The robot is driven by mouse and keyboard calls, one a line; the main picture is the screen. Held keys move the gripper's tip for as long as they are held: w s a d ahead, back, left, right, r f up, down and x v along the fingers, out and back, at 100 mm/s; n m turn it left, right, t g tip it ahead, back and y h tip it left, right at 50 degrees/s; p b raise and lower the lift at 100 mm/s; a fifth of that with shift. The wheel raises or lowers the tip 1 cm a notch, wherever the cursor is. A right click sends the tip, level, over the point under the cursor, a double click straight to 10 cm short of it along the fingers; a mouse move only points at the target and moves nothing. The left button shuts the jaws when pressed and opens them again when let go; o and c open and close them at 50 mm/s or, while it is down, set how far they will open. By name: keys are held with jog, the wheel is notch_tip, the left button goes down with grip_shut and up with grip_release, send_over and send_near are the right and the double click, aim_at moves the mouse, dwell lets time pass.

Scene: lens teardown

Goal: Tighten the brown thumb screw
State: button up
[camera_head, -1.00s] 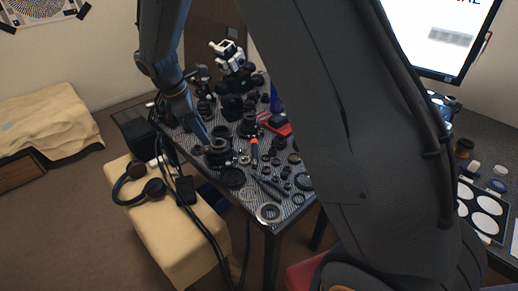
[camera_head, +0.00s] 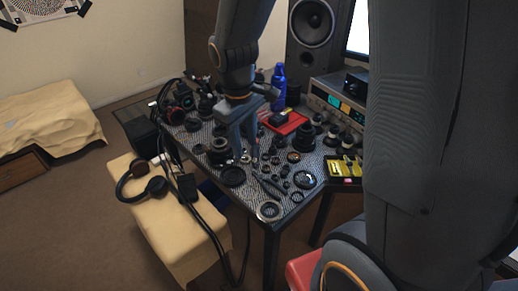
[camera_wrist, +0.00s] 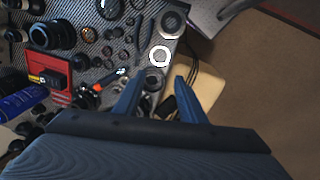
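I cannot make out the brown thumb screw in either current view; the parts are small and my arm hides the right side of the head view. My gripper (camera_head: 246,156) points down over the middle of the teardown table (camera_head: 216,203), among black lens parts. In the wrist view my gripper (camera_wrist: 158,76) has its two blue-grey fingers apart with nothing held between them. A pale ring (camera_wrist: 160,54) lies beyond the fingertips in that view. An orange-and-black tool (camera_wrist: 104,83) lies left of the fingers.
Lens barrels and rings crowd the table. A red tray (camera_head: 297,126), a blue bottle (camera_head: 279,76), a speaker (camera_head: 312,20) and a yellow-lined tray (camera_head: 345,168) stand behind and to the right. A cushioned bench (camera_head: 180,238) with headphones (camera_head: 142,188) is at left.

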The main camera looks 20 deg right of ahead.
jog(key=shift+s+d+r+m+t+y+p, duration=0.15)
jog(key=shift+s+d+m, duration=0.2)
jog(key=shift+s+m, duration=0.45)
jog(key=shift+s+d+r+m+t+y+p, duration=0.1)
jog(key=shift+s+d+m, duration=0.3)
jog(key=shift+s, duration=0.65)
jog(key=shift+s+d+r+m+t+y+p, duration=0.15)
jog(key=shift+s+d+m, duration=0.1)
jog(key=shift+s+m, duration=0.55)
